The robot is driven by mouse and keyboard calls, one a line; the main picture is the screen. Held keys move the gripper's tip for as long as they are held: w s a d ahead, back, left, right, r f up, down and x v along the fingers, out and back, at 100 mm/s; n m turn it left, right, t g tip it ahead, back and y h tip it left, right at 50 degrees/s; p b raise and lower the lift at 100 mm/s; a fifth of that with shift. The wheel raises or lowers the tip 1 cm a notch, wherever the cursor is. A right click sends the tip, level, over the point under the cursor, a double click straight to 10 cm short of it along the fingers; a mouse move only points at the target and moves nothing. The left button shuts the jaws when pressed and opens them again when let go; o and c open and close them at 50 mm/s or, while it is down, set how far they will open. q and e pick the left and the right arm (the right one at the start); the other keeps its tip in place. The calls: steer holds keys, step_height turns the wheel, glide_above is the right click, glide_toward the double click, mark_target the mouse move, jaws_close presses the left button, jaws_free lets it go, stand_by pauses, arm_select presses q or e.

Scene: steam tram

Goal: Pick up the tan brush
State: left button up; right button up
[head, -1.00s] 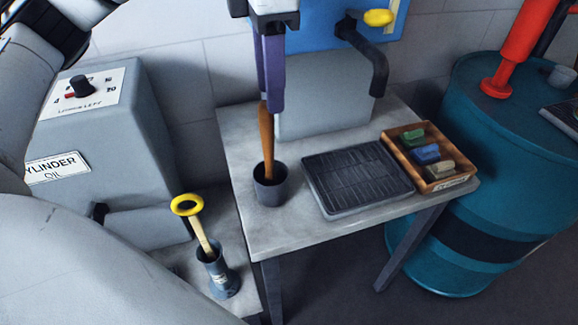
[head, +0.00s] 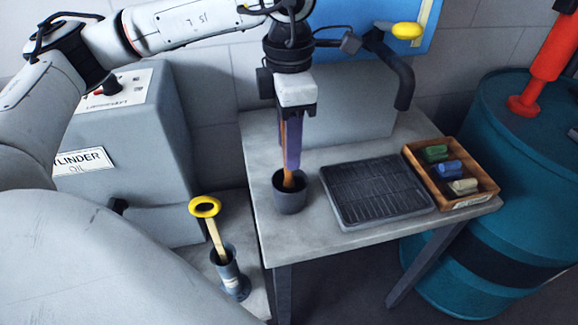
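The tan brush (head: 288,182) stands upright in a dark grey cup (head: 290,198) on the grey table. Its orange-brown handle shows, and its lower end is hidden in the cup. My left gripper (head: 290,165) points down over the cup with its purple fingers alongside the handle. One finger covers part of the handle, and a strip of it shows to the left of that finger. I cannot tell whether the fingers press on it. The fingertips are just above the cup's rim. My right gripper is not in view.
A black ribbed tray (head: 375,190) and a wooden box (head: 483,190) of coloured blocks lie right of the cup. A yellow-ringed tool (head: 205,207) stands in a blue-grey holder at lower left. A teal drum (head: 470,255) stands at right.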

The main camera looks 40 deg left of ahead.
arm_select(q)
jaws_close()
